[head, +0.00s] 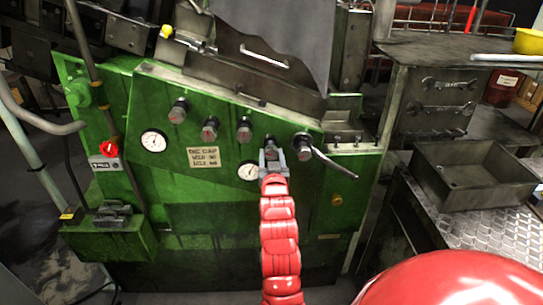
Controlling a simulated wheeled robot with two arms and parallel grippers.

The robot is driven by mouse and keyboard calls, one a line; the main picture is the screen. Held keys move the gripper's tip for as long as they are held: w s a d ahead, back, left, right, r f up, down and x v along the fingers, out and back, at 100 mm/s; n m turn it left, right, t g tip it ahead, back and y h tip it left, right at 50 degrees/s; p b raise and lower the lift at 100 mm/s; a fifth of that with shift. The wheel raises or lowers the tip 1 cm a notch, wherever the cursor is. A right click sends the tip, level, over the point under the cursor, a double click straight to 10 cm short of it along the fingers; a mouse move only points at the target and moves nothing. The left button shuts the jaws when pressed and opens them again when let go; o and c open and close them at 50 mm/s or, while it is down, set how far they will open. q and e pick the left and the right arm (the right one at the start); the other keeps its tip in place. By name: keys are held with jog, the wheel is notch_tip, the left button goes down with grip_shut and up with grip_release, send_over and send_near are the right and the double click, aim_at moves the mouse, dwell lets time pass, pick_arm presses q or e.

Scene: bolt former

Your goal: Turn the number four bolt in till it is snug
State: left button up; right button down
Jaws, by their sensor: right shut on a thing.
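The green machine panel (175,168) carries a row of dark bolts. From the left they include the first bolt (180,106), another bolt (210,128), and a third bolt (244,129). The number four bolt (271,142) is to the right of these, partly hidden by my right gripper (272,158). The right gripper is shut on this bolt, its arm reaching up from below. How far the bolt is turned in cannot be told. My left gripper is not in view.
A lever (325,163) sticks out just right of the number four bolt. A pressure gauge (248,171) is close at the left of the gripper, and another gauge (154,141) is further left. A metal tray (475,175) stands on the right bench.

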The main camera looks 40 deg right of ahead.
jog(key=shift+f+m+b, duration=0.1)
jog(key=shift+m+b, duration=0.2)
jog(key=shift+b, duration=0.35)
jog(key=m+b, duration=0.4)
jog(key=b, duration=0.3)
jog(key=shift+f, duration=0.1)
jog(key=m+b, duration=0.1)
jog(key=m, duration=0.2)
jog(key=shift+a+b, duration=0.1)
jog(key=shift+b, duration=0.3)
jog(key=m, duration=0.2)
jog(key=shift+w+r+m, duration=0.1)
jog(key=shift+r+m, duration=0.15)
jog(key=shift+m, duration=0.15)
jog(key=m, duration=0.4)
jog(key=shift+m+p, duration=0.3)
jog(key=shift+m, duration=0.1)
jog(key=shift+c, duration=1.2)
grip_release()
